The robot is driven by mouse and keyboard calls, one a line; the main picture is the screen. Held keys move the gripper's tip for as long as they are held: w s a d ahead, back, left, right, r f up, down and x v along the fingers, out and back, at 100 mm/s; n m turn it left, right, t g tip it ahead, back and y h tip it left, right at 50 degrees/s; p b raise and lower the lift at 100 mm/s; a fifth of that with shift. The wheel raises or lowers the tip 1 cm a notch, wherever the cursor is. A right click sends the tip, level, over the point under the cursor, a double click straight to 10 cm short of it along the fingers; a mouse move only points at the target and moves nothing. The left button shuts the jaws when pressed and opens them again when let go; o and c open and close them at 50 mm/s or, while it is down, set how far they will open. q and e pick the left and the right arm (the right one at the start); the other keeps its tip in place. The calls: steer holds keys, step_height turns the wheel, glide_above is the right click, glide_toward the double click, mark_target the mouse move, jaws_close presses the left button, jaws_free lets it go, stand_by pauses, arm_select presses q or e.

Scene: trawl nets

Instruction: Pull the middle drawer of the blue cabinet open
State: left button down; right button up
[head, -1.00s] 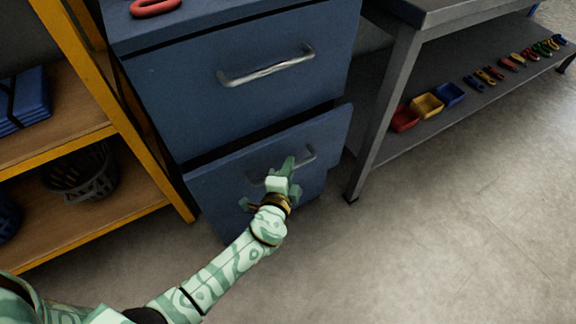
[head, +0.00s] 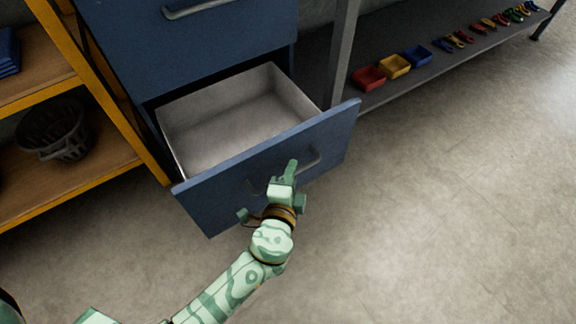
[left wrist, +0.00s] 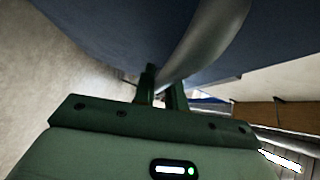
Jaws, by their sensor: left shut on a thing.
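The blue cabinet (head: 220,50) stands at upper left in the head view. The drawer below its upper front is pulled well out, and its empty pale inside (head: 235,120) shows. Its blue front (head: 215,195) carries a grey bar handle (head: 313,159). My left gripper (head: 287,176) is shut on this handle at the drawer front. In the left wrist view the curved handle (left wrist: 207,42) runs down between the fingers (left wrist: 162,88). The lowest part of the cabinet is hidden behind the drawer front. My right gripper is not in view.
A yellow-framed shelf (head: 110,100) with a dark basket (head: 58,130) stands left of the cabinet. A grey bench (head: 342,50) at right has red (head: 369,78), yellow (head: 394,66) and blue (head: 418,55) bins on its lower shelf. The floor (head: 450,200) at front right is clear.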

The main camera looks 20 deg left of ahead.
arm_select(q)
steer(key=shift+s+d+f, duration=0.1)
steer(key=shift+s+d, duration=0.35)
steer(key=shift+d, duration=0.1)
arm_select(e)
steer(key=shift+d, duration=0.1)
arm_select(q)
steer(key=c, duration=1.5)
jaws_free()
steer(key=shift+o, duration=0.2)
steer(key=s+d+r+p, duration=0.1)
steer(key=s+r+p, duration=0.1)
steer(key=s, duration=1.4)
steer(key=shift+d+r+p, duration=0.2)
steer(key=shift+d+p, duration=0.15)
steer(key=shift+p, duration=0.4)
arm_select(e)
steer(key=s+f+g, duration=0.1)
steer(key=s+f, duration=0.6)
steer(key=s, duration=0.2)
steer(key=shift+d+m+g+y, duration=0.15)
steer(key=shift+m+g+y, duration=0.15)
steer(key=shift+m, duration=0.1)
